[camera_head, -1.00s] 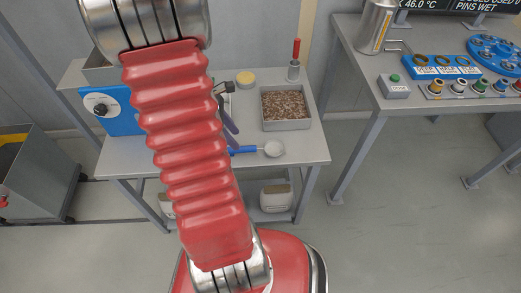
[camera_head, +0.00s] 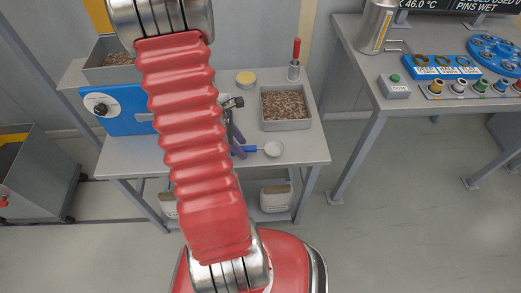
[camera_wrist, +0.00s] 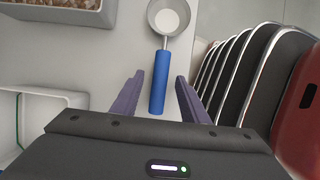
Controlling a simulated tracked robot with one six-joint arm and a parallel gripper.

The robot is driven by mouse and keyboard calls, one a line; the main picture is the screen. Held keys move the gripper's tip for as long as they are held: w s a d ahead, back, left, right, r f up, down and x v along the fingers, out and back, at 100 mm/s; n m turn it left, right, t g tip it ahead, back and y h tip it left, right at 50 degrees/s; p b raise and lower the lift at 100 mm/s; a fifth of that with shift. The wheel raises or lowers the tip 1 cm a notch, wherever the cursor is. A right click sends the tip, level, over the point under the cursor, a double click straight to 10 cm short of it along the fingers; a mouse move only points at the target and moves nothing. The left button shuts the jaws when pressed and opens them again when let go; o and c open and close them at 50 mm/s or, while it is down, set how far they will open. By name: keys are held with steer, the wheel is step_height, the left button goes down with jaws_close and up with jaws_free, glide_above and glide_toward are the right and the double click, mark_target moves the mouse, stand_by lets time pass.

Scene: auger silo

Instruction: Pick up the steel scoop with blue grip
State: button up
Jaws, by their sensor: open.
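The steel scoop with blue grip (camera_head: 271,149) lies on the grey table, in front of a tray of brown pellets. In the wrist view its round bowl (camera_wrist: 169,17) is at the top and its blue handle (camera_wrist: 160,82) points down toward my gripper. My gripper (camera_wrist: 158,84) is open, with one purple finger on each side of the handle's lower part in that view. I see no contact, and the height gap cannot be told. In the head view my gripper (camera_head: 237,146) is partly hidden behind my red arm, near the handle's left end.
A grey tray of brown pellets (camera_head: 285,124) stands behind the scoop. A blue machine with a dial (camera_head: 118,110) is at the table's left. A cup with a red-handled tool (camera_head: 294,68) and a yellow-topped round item (camera_head: 245,78) stand at the back.

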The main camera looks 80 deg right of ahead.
steer(key=shift+s+f, duration=0.15)
steer(key=shift+f, duration=0.3)
jaws_close()
stand_by(0.6)
